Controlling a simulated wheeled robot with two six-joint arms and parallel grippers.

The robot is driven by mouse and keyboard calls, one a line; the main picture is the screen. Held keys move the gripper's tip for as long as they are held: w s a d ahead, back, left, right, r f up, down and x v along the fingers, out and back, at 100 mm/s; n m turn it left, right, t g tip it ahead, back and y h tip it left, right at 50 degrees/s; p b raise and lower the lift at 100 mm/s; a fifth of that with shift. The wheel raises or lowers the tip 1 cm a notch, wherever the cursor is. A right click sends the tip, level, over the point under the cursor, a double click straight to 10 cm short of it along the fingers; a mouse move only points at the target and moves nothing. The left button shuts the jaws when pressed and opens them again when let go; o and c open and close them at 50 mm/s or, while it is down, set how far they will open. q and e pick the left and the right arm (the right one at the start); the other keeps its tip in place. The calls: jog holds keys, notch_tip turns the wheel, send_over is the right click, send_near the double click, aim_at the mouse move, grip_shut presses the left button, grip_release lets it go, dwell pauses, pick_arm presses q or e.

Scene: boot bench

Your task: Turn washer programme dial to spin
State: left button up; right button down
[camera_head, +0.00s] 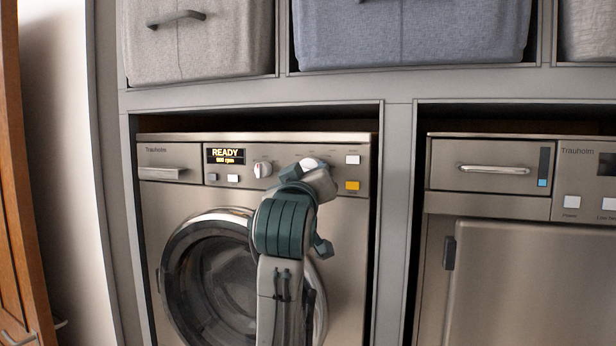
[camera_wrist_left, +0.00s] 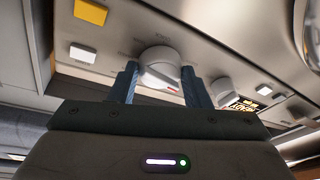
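The washer (camera_head: 350,230) has a control panel with two white dials. The left dial (camera_head: 262,169) stands free beside the display (camera_head: 226,156), which reads READY above a line ending in rpm. The right dial (camera_head: 312,162) is partly hidden by my left gripper (camera_head: 308,176). In the left wrist view, the fingers of my left gripper (camera_wrist_left: 160,82) sit on either side of this white right dial (camera_wrist_left: 160,58), close against its sides with no clear gap. The left dial (camera_wrist_left: 222,90) shows at right there. My right gripper is not in view.
A yellow button (camera_head: 352,185) and a white button (camera_head: 353,160) lie right of the held dial. The round door (camera_head: 185,240) is below the panel. A second Trauholm appliance (camera_head: 540,270) stands right, beyond a grey divider (camera_head: 395,200). Fabric bins (camera_head: 410,30) sit on the shelf above.

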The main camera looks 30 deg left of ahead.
pick_arm(q)
jog(key=o, duration=0.4)
jog(key=shift+o, duration=0.2)
jog(key=b+v, duration=0.4)
jog(key=v, duration=0.7)
jog(key=shift+w+f, duration=0.15)
